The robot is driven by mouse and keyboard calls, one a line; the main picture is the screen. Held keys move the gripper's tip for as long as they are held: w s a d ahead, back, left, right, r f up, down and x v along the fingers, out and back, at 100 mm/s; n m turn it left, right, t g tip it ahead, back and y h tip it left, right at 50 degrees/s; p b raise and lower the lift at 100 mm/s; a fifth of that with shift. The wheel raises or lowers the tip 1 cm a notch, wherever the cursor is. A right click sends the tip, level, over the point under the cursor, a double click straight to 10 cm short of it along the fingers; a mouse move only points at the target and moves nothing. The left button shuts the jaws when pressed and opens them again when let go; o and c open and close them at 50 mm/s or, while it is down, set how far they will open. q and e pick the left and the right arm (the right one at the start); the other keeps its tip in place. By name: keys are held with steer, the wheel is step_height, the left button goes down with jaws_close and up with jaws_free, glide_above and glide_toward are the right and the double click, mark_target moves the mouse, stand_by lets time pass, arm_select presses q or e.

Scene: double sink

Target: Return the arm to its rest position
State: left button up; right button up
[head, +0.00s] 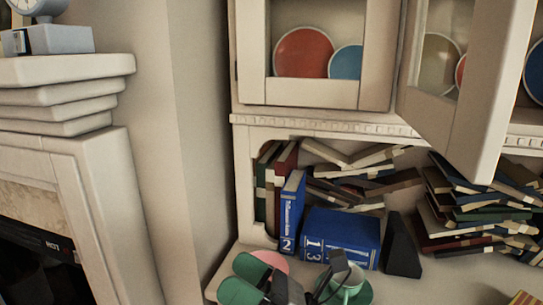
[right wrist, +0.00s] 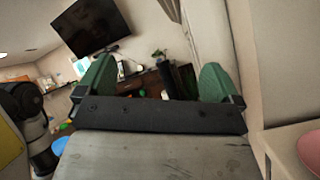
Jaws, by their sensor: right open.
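My right gripper (head: 245,280) is at the bottom of the head view, over the cabinet's lower ledge. Its two green fingers are apart and nothing is between them. In the right wrist view, the right gripper (right wrist: 154,82) shows its green fingers spread wide, with only the far room between them. Part of my right arm's dark links shows at the bottom of the head view. My left gripper is not in view.
Blue books (head: 340,237) stand behind. An open cabinet door (head: 480,100) juts out at upper right. A fireplace (head: 75,190) is at left.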

steer(key=w+d+f+m+t+h, duration=0.25)
steer(key=d+m+t+h, duration=0.45)
steer(key=m, duration=0.5)
steer(key=w+d+f+m+t+h, duration=0.2)
steer(key=d+f+m+t+h, duration=0.4)
steer(key=m, duration=0.7)
steer(key=s+d+f+m+g+h, duration=0.4)
steer(key=d+f+m+g+h, duration=0.3)
steer(key=f+m+h, duration=0.4)
steer(key=s+d+f+m+g+y, duration=0.1)
steer(key=s+d+f+m+g, duration=0.1)
steer(key=s+f+m+g, duration=0.5)
steer(key=s+d+f+g, duration=0.3)
steer(key=s+f, duration=0.3)
steer(key=s, duration=0.6)
step_height(320, 180, down, 19)
steer(key=p, duration=0.5)
arm_select(q)
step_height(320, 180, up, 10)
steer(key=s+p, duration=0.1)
steer(key=p, duration=0.4)
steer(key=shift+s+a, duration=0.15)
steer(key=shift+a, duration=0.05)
arm_select(e)
steer(key=s+d+f+g, duration=0.2)
steer(key=s+f, duration=1)
steer(key=s, duration=0.4)
steer(key=shift+d+f+n, duration=0.15)
steer(key=shift+d+n, duration=0.15)
